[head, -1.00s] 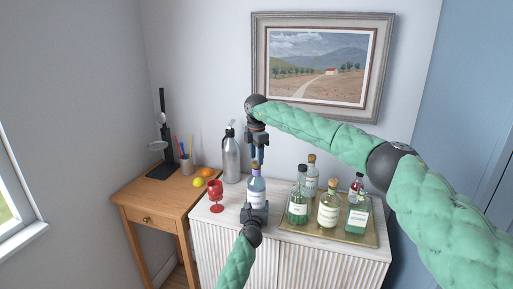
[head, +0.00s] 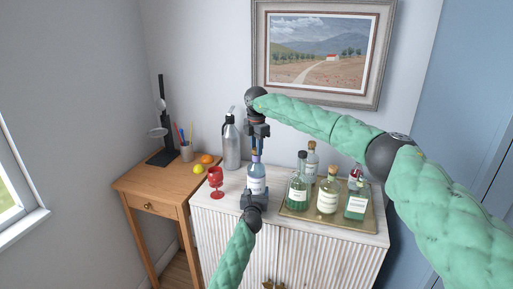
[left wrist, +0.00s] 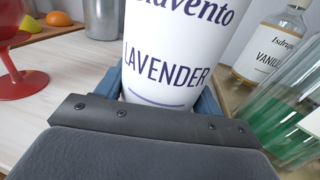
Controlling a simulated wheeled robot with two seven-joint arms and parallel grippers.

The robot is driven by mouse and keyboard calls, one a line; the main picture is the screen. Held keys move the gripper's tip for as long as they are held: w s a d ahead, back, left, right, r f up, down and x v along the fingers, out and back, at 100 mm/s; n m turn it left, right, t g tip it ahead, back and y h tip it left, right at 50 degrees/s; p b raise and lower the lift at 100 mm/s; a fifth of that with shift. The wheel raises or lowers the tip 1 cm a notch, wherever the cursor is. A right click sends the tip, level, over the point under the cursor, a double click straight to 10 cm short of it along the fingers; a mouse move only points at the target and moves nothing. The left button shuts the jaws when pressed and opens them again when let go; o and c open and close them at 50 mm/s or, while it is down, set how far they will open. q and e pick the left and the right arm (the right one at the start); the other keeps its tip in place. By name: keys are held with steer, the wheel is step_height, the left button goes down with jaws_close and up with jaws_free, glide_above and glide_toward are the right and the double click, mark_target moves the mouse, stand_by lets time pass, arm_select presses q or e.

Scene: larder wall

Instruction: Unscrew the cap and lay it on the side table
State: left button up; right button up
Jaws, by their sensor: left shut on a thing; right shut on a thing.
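The bottle (head: 256,185) with a white label stands upright near the front of the white cabinet. Its label reads "LAVENDER" in the left wrist view (left wrist: 165,70). My left gripper (head: 254,195) is shut on the lower part of the bottle from the front; its blue fingers show on both sides in the left wrist view. My right gripper (head: 256,150) points straight down over the bottle and is shut on its cap, which the fingers mostly hide. I cannot tell whether the cap still sits on the neck. The wooden side table (head: 135,186) stands to the left.
A red goblet (head: 215,180) and a metal flask (head: 231,145) stand left of and behind the bottle. A tray (head: 330,222) of several bottles is close on the right. The side table holds a lamp, a pen cup, a lemon and an orange; its front left is clear.

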arm_select(q)
steer(key=shift+r, duration=0.15)
arm_select(e)
steer(key=n, duration=0.9)
steer(key=shift+w+r+n, duration=0.1)
steer(key=shift+n, duration=0.2)
steer(key=n, duration=0.4)
steer(key=shift+d, duration=0.1)
steer(key=n, duration=0.8)
steer(key=shift+w, duration=0.1)
steer(key=n, duration=1.2)
steer(key=shift+n, duration=0.4)
steer(key=shift+r, duration=0.45)
